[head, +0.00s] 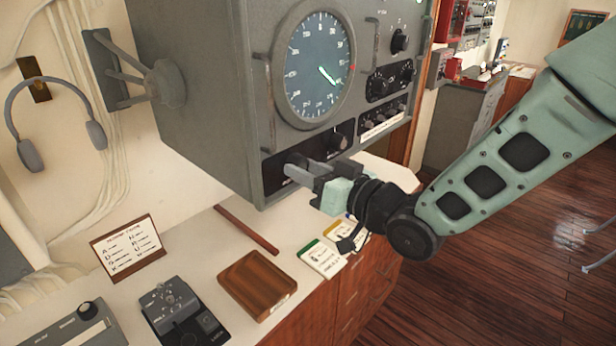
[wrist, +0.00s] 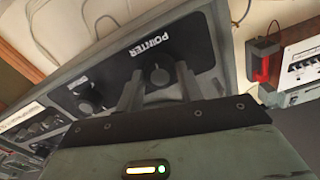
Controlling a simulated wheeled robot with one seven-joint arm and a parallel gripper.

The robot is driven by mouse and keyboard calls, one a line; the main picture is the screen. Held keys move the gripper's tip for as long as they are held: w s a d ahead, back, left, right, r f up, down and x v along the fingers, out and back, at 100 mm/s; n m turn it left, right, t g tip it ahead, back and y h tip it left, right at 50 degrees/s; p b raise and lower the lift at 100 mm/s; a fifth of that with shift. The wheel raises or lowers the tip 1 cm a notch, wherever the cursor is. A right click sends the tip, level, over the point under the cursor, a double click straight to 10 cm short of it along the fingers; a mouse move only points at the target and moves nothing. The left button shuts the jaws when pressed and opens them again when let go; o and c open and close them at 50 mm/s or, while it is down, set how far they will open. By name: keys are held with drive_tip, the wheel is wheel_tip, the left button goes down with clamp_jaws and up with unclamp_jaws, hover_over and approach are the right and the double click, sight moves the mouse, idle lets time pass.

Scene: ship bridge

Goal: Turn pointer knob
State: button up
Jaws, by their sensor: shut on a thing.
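The pointer knob (wrist: 157,76) is a dark round knob on a black panel, under the white word POINTER in the wrist view. My gripper (wrist: 157,84) has one finger on each side of it and is shut on it. In the head view, my gripper (head: 300,165) reaches the lower left of the grey radar unit (head: 205,85). There its fingers and the panel's shadow hide the pointer knob. The round dial (head: 320,64) above shows a bright green line pointing to the lower right.
A second knob (head: 338,141) sits to the right on the same black panel; it also shows in the wrist view (wrist: 84,106). Grey handles (head: 270,98) flank the dial. Below is a white desk (head: 200,235) with a wooden box (head: 257,284) and cards (head: 322,258).

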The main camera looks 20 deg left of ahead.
drive_tip(key=m+b, duration=0.2)
drive_tip(key=m, duration=0.4)
drive_tip(key=shift+m, duration=0.3)
drive_tip(key=m, duration=0.6)
drive_tip(key=shift+m+b, duration=0.3)
drive_tip(key=shift+b, duration=0.1)
drive_tip(key=o, duration=1)
drive_tip(key=b+v, duration=0.3)
drive_tip(key=v, duration=1.4)
drive_tip(key=shift+d, duration=0.25)
drive_tip(key=shift+s, duration=0.1)
